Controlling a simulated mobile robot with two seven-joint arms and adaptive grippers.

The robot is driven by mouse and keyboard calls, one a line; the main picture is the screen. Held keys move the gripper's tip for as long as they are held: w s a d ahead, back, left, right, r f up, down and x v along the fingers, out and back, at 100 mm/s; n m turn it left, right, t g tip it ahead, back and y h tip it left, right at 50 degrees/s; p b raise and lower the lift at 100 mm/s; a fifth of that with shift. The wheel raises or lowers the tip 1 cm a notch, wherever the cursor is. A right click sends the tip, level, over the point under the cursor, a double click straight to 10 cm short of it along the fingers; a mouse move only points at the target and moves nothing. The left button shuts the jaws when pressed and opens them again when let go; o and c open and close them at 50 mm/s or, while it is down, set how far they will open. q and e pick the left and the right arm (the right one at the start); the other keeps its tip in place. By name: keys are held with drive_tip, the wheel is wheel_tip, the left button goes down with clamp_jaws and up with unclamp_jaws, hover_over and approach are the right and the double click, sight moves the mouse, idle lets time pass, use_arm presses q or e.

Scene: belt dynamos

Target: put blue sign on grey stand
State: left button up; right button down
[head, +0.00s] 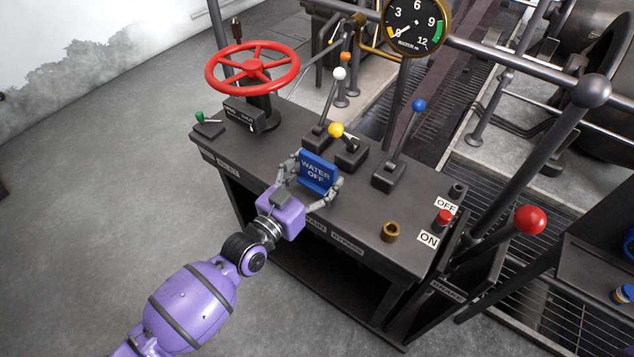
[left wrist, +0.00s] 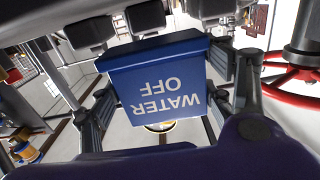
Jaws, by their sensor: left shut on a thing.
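The blue sign (head: 318,172), lettered WATER OFF, is held upright over the front part of the dark console. My left gripper (head: 317,169) is shut on it, with one finger at each side edge. In the left wrist view the sign (left wrist: 160,80) fills the middle with its lettering upside down, between the two fingers. I cannot pick out a grey stand for certain; whatever lies directly below the sign is hidden, and I cannot tell whether the sign touches the console. My right gripper is not in view.
The console top (head: 350,215) carries a red handwheel (head: 252,67), a yellow-knobbed lever (head: 336,130), a blue-knobbed lever (head: 418,106) and a white-knobbed lever (head: 339,74). A brass cup (head: 390,231) and red button (head: 444,217) stand at right. Open floor lies left.

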sight(312, 189)
use_arm(q)
drive_tip(key=shift+w+f+b, duration=0.2)
drive_tip(key=shift+f+b, duration=0.15)
drive_tip(key=shift+f, duration=1.3)
drive_tip(key=shift+f, duration=0.15)
drive_tip(key=o, duration=1.3)
drive_tip(key=shift+c, duration=0.2)
